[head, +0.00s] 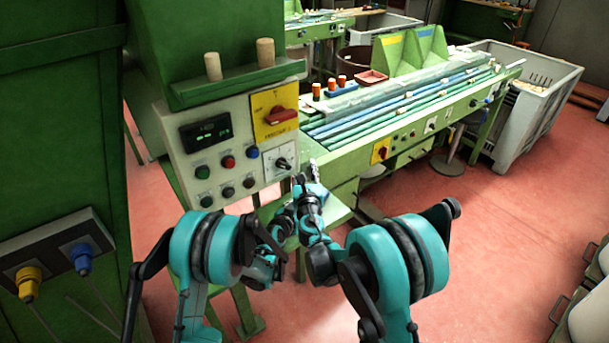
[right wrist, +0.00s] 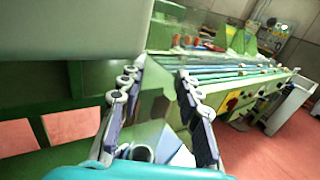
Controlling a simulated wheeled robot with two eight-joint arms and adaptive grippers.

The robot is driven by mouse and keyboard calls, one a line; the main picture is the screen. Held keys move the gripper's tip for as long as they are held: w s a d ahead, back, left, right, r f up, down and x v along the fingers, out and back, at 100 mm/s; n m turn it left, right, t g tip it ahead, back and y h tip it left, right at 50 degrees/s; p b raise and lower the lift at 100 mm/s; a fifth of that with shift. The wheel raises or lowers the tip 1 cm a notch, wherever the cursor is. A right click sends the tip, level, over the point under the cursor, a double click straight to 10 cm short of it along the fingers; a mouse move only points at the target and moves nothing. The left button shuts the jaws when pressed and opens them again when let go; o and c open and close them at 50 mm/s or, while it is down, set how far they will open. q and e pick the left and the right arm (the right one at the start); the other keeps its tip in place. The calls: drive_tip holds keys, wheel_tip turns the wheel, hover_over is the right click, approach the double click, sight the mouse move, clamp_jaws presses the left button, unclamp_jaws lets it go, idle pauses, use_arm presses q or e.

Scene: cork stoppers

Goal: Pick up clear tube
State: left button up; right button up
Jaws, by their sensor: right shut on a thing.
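My right gripper (head: 307,178) is in front of the control box, low at its right side, with its fingers pointing away from me. In the right wrist view its two dark, jointed fingers (right wrist: 165,110) stand apart around a thing that is hard to make out.
The grey control box (head: 225,150) with knobs and a red switch (head: 281,116) stands close ahead. Two corks (head: 265,52) stand on the green ledge above it. A green bench (head: 400,112) with long tubes runs right. A grey bin (head: 535,105) stands beyond.

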sight(306, 162)
use_arm(q)
drive_tip(key=shift+f, duration=0.1)
use_arm(e)
drive_tip(key=shift+r, duration=0.1)
drive_tip(key=shift+r, duration=0.3)
drive_tip(key=r, duration=0.2)
drive_tip(key=shift+s+d+r, duration=0.3)
drive_tip(key=shift+r, duration=0.1)
drive_tip(key=s+d, duration=1)
drive_tip(key=s, duration=0.4)
use_arm(q)
drive_tip(key=o, duration=1.5)
drive_tip(key=shift+c, duration=0.2)
use_arm(e)
drive_tip(key=shift+w+f, duration=0.1)
use_arm(q)
drive_tip(key=shift+s, duration=0.1)
